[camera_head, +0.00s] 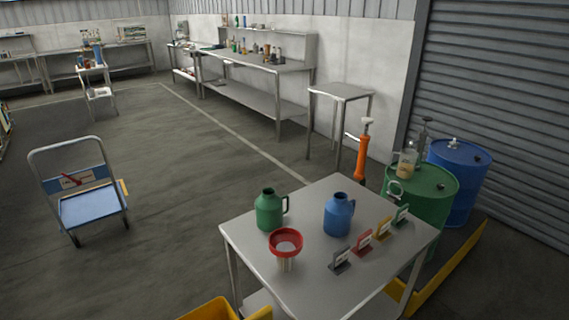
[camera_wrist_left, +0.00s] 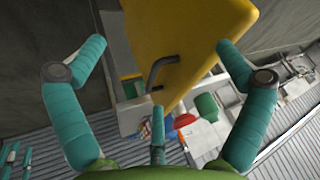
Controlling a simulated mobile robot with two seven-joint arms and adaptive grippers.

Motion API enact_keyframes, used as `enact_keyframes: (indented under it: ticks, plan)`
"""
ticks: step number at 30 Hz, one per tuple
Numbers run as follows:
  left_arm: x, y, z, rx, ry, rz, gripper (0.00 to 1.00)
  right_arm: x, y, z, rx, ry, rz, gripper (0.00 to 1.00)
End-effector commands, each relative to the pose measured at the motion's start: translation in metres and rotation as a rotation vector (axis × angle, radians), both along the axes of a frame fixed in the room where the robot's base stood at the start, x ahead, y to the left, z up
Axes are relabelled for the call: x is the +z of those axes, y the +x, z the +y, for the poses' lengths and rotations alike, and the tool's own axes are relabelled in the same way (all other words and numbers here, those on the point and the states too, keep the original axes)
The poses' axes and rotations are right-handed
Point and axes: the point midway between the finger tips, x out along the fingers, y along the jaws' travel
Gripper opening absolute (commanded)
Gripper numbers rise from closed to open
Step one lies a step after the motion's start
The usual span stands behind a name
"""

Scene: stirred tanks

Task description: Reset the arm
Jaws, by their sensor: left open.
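My left gripper (camera_wrist_left: 159,52) shows in the left wrist view. Its teal fingers are spread wide, with nothing held between them. A large yellow object (camera_wrist_left: 190,40) with a dark bent handle (camera_wrist_left: 162,70) lies beyond the fingers; I cannot tell how far away it is. Neither gripper nor arm shows in the head view. My right gripper is in no view.
In the head view, a grey table (camera_head: 315,205) in front carries a green jug (camera_head: 269,210), a blue jug (camera_head: 338,215), a red funnel (camera_head: 286,243) and small coloured stands. Green (camera_head: 425,205) and blue drums (camera_head: 458,175) stand right. Open floor and a blue cart (camera_head: 90,207) are left.

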Motion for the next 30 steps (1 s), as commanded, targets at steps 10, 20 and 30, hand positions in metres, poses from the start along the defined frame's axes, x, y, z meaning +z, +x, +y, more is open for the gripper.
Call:
enact_keyframes:
  ticks: [10, 20, 30]
  plan:
    - [-0.107, -0.057, -0.009, 0.076, -0.103, 0.235, 1.00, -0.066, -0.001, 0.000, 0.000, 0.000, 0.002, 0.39]
    - [-0.272, -0.051, -0.011, 0.073, -0.099, 0.257, 1.00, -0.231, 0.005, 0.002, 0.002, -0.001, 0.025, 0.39]
    - [-0.427, -0.052, -0.012, 0.070, -0.096, 0.277, 1.00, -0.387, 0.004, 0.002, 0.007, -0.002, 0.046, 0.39]
